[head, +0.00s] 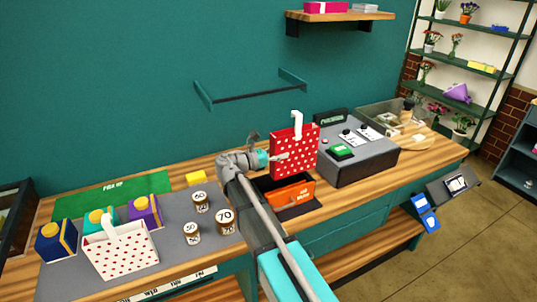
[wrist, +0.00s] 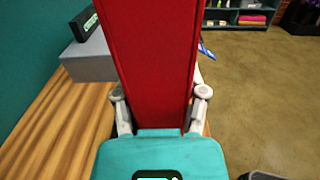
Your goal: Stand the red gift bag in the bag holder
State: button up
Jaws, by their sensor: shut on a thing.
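The red gift bag (head: 294,150) has white dots and a white handle, and it is upright in the head view. My gripper (head: 281,157) is shut on its left side. In the wrist view the bag's plain red narrow side (wrist: 155,55) stands between the two fingers of my gripper (wrist: 160,95). An orange-fronted dark open box (head: 292,194), which looks like the bag holder, sits on the counter just below the bag. The bag appears raised above or behind it; its bottom edge overlaps the box's back, so I cannot tell whether it has entered.
A grey register (head: 358,160) with a green button stands close to the bag's right. At left, a white red-dotted bag (head: 120,252), several small boxes and weights (head: 225,221) stand on a grey mat (head: 75,280).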

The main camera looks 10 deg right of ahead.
jog(key=w+a+f+b, duration=0.1)
jog(key=w+a, duration=0.2)
jog(key=w, duration=0.2)
jog(key=shift+w+a+f, duration=0.15)
jog(key=shift+a+f, duration=0.1)
jog(key=shift+f, duration=0.15)
jog(key=shift+f+b, duration=0.2)
jog(key=shift+b, duration=0.1)
jog(key=shift+f+b, duration=5.85)
jog(key=o, duration=1.3)
jog(key=shift+c, duration=0.2)
